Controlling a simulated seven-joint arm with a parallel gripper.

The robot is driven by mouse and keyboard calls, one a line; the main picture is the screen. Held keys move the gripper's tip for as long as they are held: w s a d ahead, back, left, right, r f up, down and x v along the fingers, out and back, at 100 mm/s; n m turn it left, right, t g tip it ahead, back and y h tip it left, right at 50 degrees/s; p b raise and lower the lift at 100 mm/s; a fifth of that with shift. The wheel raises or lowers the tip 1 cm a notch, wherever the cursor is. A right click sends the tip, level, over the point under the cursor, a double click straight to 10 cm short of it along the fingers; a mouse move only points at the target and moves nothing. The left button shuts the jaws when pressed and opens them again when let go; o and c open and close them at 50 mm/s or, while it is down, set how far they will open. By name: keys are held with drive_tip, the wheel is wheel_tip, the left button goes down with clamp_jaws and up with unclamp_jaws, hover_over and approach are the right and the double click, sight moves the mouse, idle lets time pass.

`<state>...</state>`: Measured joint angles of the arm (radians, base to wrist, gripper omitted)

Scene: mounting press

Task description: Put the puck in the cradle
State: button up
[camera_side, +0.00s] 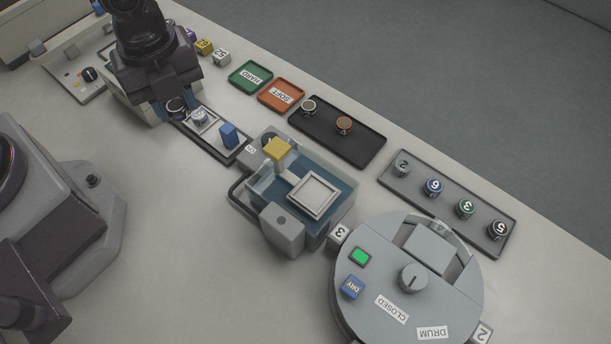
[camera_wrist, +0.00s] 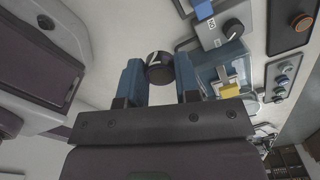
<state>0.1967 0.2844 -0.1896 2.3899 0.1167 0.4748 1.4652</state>
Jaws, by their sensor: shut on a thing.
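A dark round puck (camera_wrist: 158,68) with a pale mark on its face is between the two blue fingers of my gripper (camera_wrist: 160,80) in the wrist view. My gripper is shut on it. In the side view my gripper (camera_side: 174,98) is at the upper left, by the left end of a small dark-rimmed tray; a dark round end (camera_side: 177,105) shows under it, probably the puck. I cannot tell for certain which thing is the cradle. A pale square frame (camera_side: 312,194) over the blue-walled bath (camera_side: 343,210) may be it; it looks empty and is right of and below my gripper.
The small tray holds a silver round piece (camera_side: 199,117) and a blue block (camera_side: 229,135). A yellow block (camera_side: 277,149) stands at the bath's back corner. A black tray (camera_side: 362,148) and a numbered puck rack (camera_side: 408,187) lie behind. A round drum (camera_side: 435,285) is at right.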

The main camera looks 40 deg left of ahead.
drive_tip(key=s+d+r, duration=0.2)
drive_tip(key=d, duration=0.3)
drive_tip(key=s+d+r, duration=0.2)
drive_tip(key=d+r, duration=0.1)
drive_tip(key=d, duration=0.3)
drive_tip(key=n, duration=0.2)
hover_over(313, 193)
drive_tip(key=f, duration=0.9)
drive_tip(key=shift+s+a, duration=0.2)
drive_tip(key=shift+w+d+f, duration=0.15)
drive_tip(key=shift+d+f, duration=0.05)
drive_tip(key=shift+f, duration=0.15)
drive_tip(key=shift+w+f, duration=0.1)
drive_tip(key=shift+f, duration=1.45)
drive_tip(key=shift+f, duration=0.1)
